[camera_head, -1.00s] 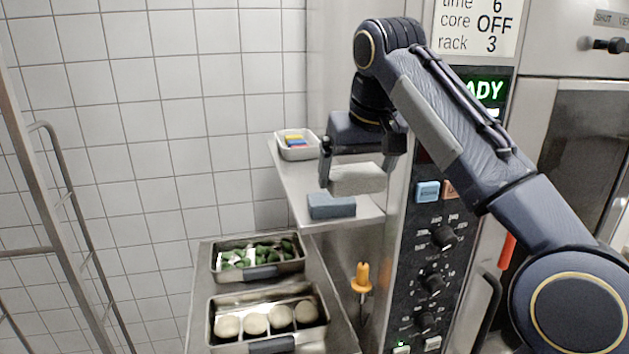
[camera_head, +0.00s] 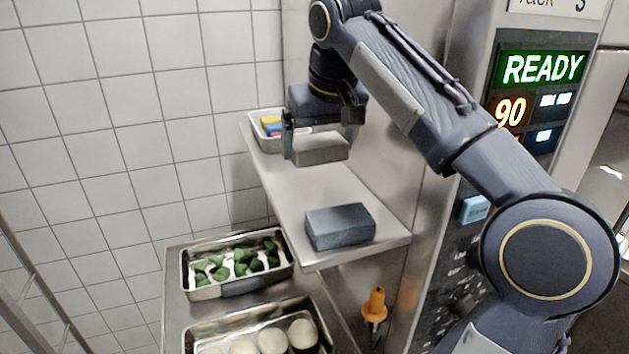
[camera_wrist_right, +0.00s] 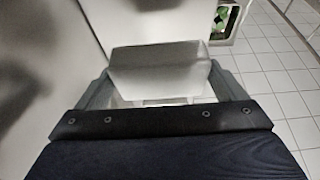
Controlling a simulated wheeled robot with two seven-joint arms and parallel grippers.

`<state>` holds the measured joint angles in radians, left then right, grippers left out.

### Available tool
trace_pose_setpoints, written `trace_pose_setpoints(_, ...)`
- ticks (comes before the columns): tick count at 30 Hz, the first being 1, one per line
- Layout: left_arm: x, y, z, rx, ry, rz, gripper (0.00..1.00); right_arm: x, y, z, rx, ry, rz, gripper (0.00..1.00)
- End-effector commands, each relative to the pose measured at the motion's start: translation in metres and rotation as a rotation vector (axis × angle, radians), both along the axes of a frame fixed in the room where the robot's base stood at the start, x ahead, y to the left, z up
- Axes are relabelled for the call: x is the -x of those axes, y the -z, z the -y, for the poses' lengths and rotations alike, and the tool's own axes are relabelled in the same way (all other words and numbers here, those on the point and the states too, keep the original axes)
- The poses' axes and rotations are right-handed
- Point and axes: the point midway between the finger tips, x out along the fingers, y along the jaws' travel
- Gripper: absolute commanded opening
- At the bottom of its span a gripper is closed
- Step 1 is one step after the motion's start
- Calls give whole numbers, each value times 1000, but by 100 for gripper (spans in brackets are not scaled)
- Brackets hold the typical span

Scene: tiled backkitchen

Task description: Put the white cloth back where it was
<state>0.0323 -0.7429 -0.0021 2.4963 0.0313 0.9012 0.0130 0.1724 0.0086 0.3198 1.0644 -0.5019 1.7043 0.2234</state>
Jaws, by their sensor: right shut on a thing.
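The white cloth (camera_head: 320,150), a pale folded block, hangs between the fingers of my right gripper (camera_head: 318,140) over the far part of the steel wall shelf (camera_head: 295,190). In the right wrist view the cloth (camera_wrist_right: 160,72) fills the space between the two fingers. My right gripper is shut on it. I cannot tell whether its underside touches the shelf. A blue-grey folded cloth (camera_head: 340,226) lies on the shelf's near end, apart from the white one. My left gripper is not in view.
A small white tray (camera_head: 253,126) with coloured items stands at the shelf's far end, close behind the gripper. Below are a pan of green vegetables (camera_head: 190,288) and a pan of pale round pieces (camera_head: 195,335). The shelf between the two cloths is clear. An orange-handled probe (camera_head: 376,305) hangs below.

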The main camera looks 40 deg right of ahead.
Motion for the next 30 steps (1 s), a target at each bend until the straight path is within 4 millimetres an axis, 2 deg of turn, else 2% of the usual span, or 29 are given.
trace_pose_setpoints(3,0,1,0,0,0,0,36,1,21,0,2,2,-3,64)
trace_pose_setpoints(8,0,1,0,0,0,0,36,1,37,0,1,0,-1,64)
trace_pose_setpoints(15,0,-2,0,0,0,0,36,1,69,0,0,0,-2,64)
trace_pose_setpoints(28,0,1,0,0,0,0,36,0,79,0,-1,0,0,64)
trace_pose_setpoints(29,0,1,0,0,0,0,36,0,79,0,-1,0,0,92)
trace_pose_setpoints(30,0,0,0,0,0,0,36,0,78,0,-1,0,0,97)
